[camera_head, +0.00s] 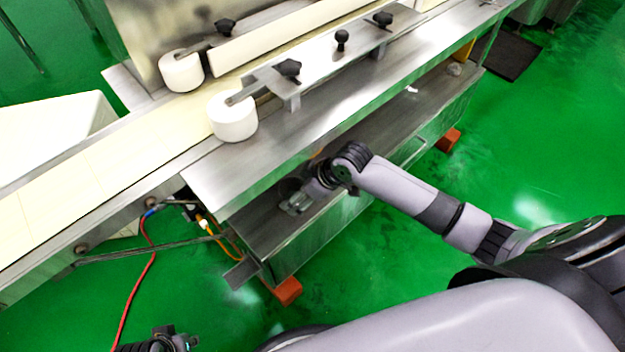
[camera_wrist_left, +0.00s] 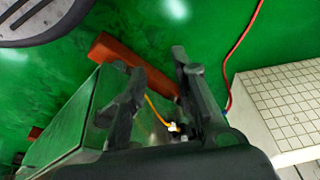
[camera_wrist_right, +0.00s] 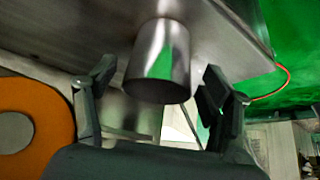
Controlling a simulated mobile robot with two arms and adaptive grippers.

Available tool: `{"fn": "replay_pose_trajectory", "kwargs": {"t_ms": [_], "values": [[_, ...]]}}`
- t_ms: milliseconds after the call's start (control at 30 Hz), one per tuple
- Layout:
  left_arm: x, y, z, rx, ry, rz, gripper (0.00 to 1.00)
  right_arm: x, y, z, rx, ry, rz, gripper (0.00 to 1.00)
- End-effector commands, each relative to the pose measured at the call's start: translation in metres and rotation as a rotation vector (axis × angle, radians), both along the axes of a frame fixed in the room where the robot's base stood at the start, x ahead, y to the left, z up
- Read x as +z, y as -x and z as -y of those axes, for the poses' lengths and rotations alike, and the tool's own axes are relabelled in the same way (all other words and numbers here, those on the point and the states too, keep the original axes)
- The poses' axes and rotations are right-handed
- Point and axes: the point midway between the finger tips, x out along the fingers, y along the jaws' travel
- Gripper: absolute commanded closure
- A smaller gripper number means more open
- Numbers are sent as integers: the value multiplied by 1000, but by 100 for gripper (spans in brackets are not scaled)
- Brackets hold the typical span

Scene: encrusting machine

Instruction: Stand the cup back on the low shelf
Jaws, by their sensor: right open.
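A shiny steel cup (camera_wrist_right: 158,62) is between the spread fingers of my right gripper (camera_wrist_right: 157,85) in the right wrist view. A gap shows on each side of the cup, and the gripper is open. One end of the cup meets the metal surface behind it; I cannot tell whether they touch. In the head view my right gripper (camera_head: 297,201) reaches in over the low shelf (camera_head: 262,228), below the machine's upper ledge; the cup is hard to make out there. My left gripper (camera_wrist_left: 155,66) is open and empty; it also shows at the bottom of the head view (camera_head: 165,343).
The machine's steel ledge (camera_head: 240,175) overhangs the low shelf. Orange blocks (camera_head: 287,291) are under the shelf's base. White rollers (camera_head: 232,117) and a belt (camera_head: 70,175) are above. A red cable (camera_head: 143,270) hangs at the left. Green floor in front is open.

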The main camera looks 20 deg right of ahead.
Motion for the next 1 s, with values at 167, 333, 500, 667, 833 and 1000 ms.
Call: {"fn": "replay_pose_trajectory", "kwargs": {"t_ms": [167, 333, 500, 667, 833, 1000], "values": [[-34, 2, 0, -3, -2, -24, 74, 34, 14, 14, 1, 1, 1, 26], [-62, 7, 0, -5, -3, -36, 74, 58, 26, 25, 1, 2, 1, 26], [-80, 12, -1, -6, -3, -43, 74, 73, 34, 31, 1, -1, 0, 26], [-86, 13, -1, -7, -4, -45, 74, 77, 36, 33, 0, 0, 0, 26], [-87, 13, -1, -7, -4, -45, 74, 45, 46, 27, -70, -13, -24, 26], [-86, 13, -1, -7, -4, -45, 74, -43, 97, 26, -290, 12, -111, 26]]}}
